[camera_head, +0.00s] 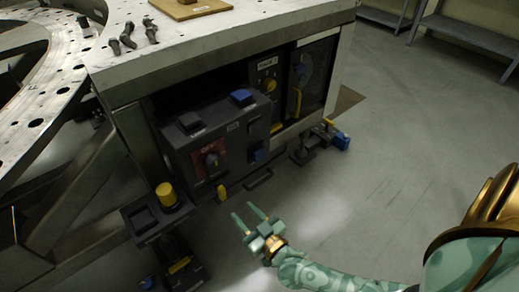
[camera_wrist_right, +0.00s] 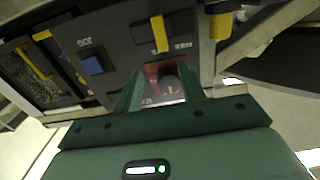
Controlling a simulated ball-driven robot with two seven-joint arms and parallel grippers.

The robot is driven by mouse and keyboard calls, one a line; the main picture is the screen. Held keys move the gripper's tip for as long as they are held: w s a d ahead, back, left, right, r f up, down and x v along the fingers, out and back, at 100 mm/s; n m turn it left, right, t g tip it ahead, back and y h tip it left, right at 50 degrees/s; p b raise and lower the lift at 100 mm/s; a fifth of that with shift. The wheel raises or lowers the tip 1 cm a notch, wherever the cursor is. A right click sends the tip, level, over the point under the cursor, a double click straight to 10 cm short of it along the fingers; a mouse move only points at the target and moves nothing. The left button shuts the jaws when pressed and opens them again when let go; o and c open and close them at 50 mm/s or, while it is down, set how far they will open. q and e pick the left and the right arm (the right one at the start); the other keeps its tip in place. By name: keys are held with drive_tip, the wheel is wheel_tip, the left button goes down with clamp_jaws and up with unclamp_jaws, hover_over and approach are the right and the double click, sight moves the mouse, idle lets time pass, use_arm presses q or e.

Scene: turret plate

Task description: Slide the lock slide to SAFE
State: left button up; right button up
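The lock slide is most likely the small yellow handle (camera_head: 221,193) low on the front of the dark control box (camera_head: 240,170). In the right wrist view the yellow handle (camera_wrist_right: 160,33) stands on a dark panel with light labels on both sides, too small to read. A dark knob on a red plate (camera_head: 211,160) sits above it. It also shows in the wrist view (camera_wrist_right: 168,76), between the fingers. My right gripper (camera_head: 245,212) is open and empty, in front of the box and apart from the handle. My left gripper is not in view.
A yellow cylinder (camera_head: 166,195) stands on a dark pedestal at the box's left. A metal table (camera_head: 200,45) overhangs the box.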

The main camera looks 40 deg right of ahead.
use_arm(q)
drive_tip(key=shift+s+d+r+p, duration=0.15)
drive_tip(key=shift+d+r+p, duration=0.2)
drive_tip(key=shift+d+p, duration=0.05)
use_arm(e)
drive_tip(key=s, duration=0.4)
drive_tip(key=shift+s+d+f, duration=0.1)
drive_tip(key=shift+s, duration=0.15)
